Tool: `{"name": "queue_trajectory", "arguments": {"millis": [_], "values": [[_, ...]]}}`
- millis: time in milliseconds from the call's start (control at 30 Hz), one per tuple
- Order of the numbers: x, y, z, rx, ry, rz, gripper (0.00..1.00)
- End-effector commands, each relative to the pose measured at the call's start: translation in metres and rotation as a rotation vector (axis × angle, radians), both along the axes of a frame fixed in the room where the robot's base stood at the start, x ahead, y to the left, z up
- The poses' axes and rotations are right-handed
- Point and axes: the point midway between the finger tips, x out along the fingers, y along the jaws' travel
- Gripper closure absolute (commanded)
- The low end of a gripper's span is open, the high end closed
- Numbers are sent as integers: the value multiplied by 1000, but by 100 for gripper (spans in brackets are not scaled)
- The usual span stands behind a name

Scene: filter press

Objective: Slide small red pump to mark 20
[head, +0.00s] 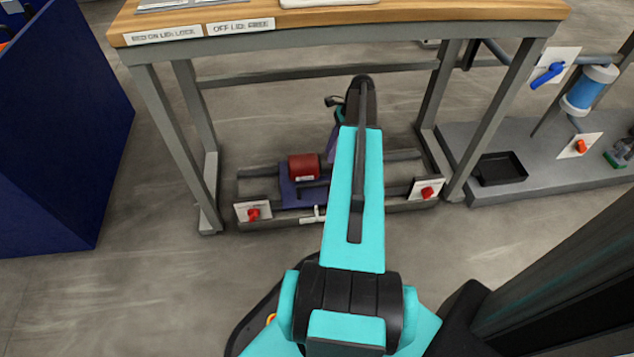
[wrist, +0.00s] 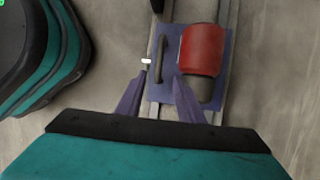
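The small red pump (head: 304,167) sits on a blue-purple plate (head: 289,196) that rests on two grey rails under the bench. In the wrist view the red pump (wrist: 202,50) is at upper right, with a dark bar handle (wrist: 159,62) beside it on the same plate. My gripper (wrist: 160,76) is open, its two purple fingers apart over the plate's near edge, around the line of the handle's near end. I cannot tell whether they touch anything. In the head view my arm mostly hides the gripper. No mark numbers are legible.
A white lever (head: 313,215) sits at the front rail. Red knobs on white plates stand at the rail's left (head: 253,214) and right (head: 428,193) ends. Bench legs (head: 175,150) flank the rails. A black tray (head: 501,168) lies to the right.

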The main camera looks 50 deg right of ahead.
Motion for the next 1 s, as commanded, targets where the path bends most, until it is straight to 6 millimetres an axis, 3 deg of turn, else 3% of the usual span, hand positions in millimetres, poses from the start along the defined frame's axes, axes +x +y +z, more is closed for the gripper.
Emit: {"name": "queue_trajectory", "arguments": {"millis": [467,1000], "values": [[0,5,-11,1,0,3,66],[8,34,-77,1,1,2,66]]}}
